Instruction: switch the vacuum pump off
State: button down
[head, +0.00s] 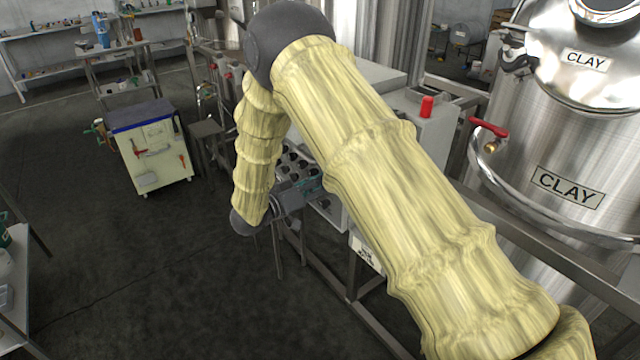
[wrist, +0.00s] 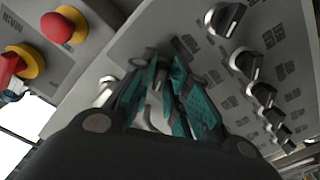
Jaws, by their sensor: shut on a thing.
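A grey control panel (wrist: 190,25) with rows of dark-faced rotary knobs fills much of the wrist view; its knobs also show past my arm in the head view. My gripper (wrist: 165,95) has its teal-padded fingers at the panel, shut on a rotary knob (wrist: 157,112), of which only a pale part shows between the pads. In the head view my gripper (head: 308,187) is at the panel's near edge, partly behind my arm. The small labels by the knobs are too blurred to read, so I cannot tell which one names the vacuum pump.
Neighbouring knobs (wrist: 246,62) stand close to the right of my fingers. A steel tank marked CLAY (head: 565,150) stands right; a white cabinet (head: 155,155) stands left on open floor.

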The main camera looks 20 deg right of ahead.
jog(key=shift+f, duration=0.1)
jog(key=c, duration=1.6)
grip_release()
jog(key=shift+o, duration=0.2)
jog(key=v, duration=1.2)
